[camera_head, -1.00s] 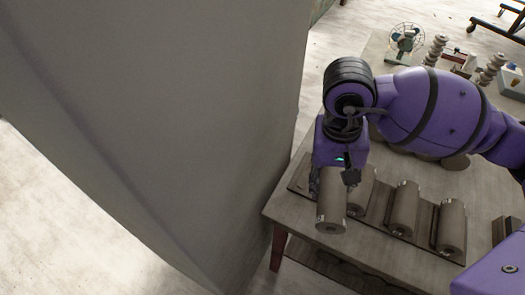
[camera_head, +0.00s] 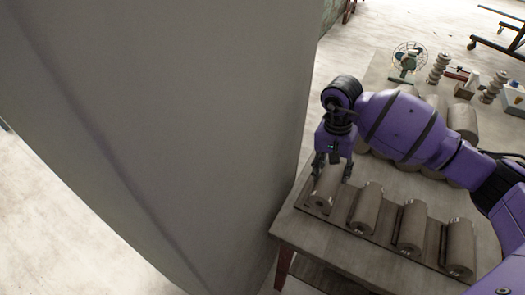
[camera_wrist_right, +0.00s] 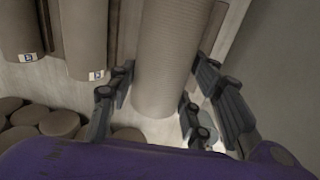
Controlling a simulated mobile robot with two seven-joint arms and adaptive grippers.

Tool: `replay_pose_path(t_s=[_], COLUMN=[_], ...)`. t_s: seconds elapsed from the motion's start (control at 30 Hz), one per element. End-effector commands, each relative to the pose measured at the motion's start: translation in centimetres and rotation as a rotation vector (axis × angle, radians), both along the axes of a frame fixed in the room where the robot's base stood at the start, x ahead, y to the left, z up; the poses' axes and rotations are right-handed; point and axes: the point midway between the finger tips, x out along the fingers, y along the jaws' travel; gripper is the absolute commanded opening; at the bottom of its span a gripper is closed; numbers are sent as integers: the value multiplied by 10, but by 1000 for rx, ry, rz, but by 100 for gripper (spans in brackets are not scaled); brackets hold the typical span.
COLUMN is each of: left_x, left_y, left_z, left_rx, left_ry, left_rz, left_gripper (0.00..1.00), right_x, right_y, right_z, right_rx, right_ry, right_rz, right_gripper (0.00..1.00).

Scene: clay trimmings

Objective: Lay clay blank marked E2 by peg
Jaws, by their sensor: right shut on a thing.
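My right gripper (camera_head: 333,168) is shut on a brown clay cylinder (camera_head: 324,192) at the left end of a low wooden rack (camera_head: 343,221) on the table. In the right wrist view the same cylinder (camera_wrist_right: 167,55) stands between the fingers of the gripper (camera_wrist_right: 155,105). The head view does not show clearly whether it rests fully in the rack. No mark shows on its visible side. Other cylinders (camera_head: 367,208) (camera_head: 411,228) (camera_head: 460,247) lie in the rack to its right. Small labels (camera_wrist_right: 28,57) (camera_wrist_right: 97,75) on two cylinders are too small to read. I cannot make out a peg. My left gripper is out of view.
A large grey surface (camera_head: 150,130) fills the left, close beside the table (camera_head: 290,228). More cylinders (camera_head: 462,118) stand behind my right arm. A fan (camera_head: 408,58) and ribbed stacks (camera_head: 438,68) (camera_head: 493,87) stand at the table's far end.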

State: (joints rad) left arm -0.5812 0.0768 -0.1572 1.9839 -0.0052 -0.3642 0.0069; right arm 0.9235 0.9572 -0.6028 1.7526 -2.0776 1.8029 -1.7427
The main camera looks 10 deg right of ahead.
Motion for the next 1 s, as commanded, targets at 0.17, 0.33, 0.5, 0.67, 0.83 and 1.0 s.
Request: replay_pose_path(t_s=[0.17, 0.33, 0.5, 0.67, 0.83, 1.0], left_x=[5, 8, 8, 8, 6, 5], left_y=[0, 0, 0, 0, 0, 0], left_z=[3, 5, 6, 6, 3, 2], left_rx=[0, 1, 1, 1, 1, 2], left_ry=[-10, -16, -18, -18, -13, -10], left_rz=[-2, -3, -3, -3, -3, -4], left_gripper=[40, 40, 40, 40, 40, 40], right_x=[8, 12, 12, 13, 12, 12], right_y=[-3, -4, -5, -5, -5, -5], right_z=[-9, -25, -45, -45, -48, -50], right_rx=[2, 2, 2, 1, 0, 0], right_ry=[-1, 3, -1, -2, -1, 0], right_rz=[0, -1, -1, 0, 0, 0], right_gripper=[0, 0, 0, 0, 0, 60])
